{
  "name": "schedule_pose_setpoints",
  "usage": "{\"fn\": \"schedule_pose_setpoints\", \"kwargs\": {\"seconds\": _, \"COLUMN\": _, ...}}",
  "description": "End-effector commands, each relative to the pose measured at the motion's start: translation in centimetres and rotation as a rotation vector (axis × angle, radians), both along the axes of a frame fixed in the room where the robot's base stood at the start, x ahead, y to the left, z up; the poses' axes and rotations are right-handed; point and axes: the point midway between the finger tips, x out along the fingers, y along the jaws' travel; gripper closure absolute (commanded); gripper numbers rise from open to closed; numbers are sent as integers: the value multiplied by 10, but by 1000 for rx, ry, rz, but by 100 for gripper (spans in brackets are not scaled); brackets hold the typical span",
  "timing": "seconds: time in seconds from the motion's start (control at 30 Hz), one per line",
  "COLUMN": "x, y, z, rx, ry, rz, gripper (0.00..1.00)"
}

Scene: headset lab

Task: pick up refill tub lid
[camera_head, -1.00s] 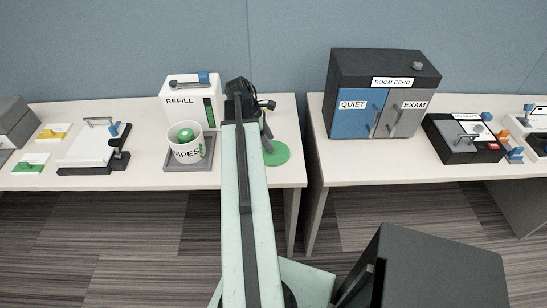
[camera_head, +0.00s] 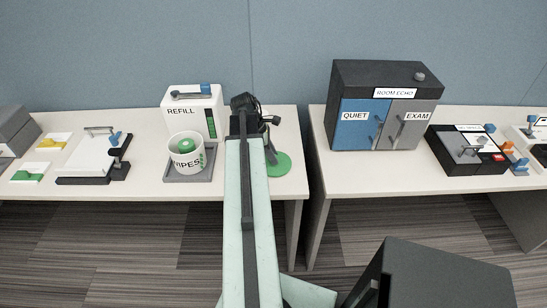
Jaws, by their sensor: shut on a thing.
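The refill tub lid appears to be the round green disc (camera_head: 280,165) on the left table, right of the tub. My gripper (camera_head: 271,156) reaches down over its left part, and its jaws are shut on it. The grip point is small and partly hidden by my arm. The disc looks flat on or very close to the tabletop; I cannot tell whether there is a gap. The white tub (camera_head: 187,163) marked WIPES is open at the top, with something green inside, and stands on a grey tray (camera_head: 188,178).
A white REFILL box (camera_head: 180,119) stands behind the tub. A white board with a handle (camera_head: 88,153) lies to the left. A gap separates the left table (camera_head: 150,190) from the right one, which holds the blue-and-grey ROOM ECHO cabinet (camera_head: 385,105) and a black box (camera_head: 462,158).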

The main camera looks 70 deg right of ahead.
Motion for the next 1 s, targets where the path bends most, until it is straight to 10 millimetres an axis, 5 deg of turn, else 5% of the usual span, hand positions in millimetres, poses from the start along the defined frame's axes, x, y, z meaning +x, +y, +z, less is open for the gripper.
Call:
{"fn": "schedule_pose_setpoints", "kwargs": {"seconds": 0.27, "x": 0, "y": 0, "z": 39, "rx": 0, "ry": 0, "rz": -1, "gripper": 100}}
{"fn": "schedule_pose_setpoints", "kwargs": {"seconds": 0.7, "x": 66, "y": 92, "z": 42, "rx": 0, "ry": 1, "rz": 3, "gripper": 100}}
{"fn": "schedule_pose_setpoints", "kwargs": {"seconds": 1.0, "x": 93, "y": 126, "z": 45, "rx": 0, "ry": 0, "rz": -2, "gripper": 100}}
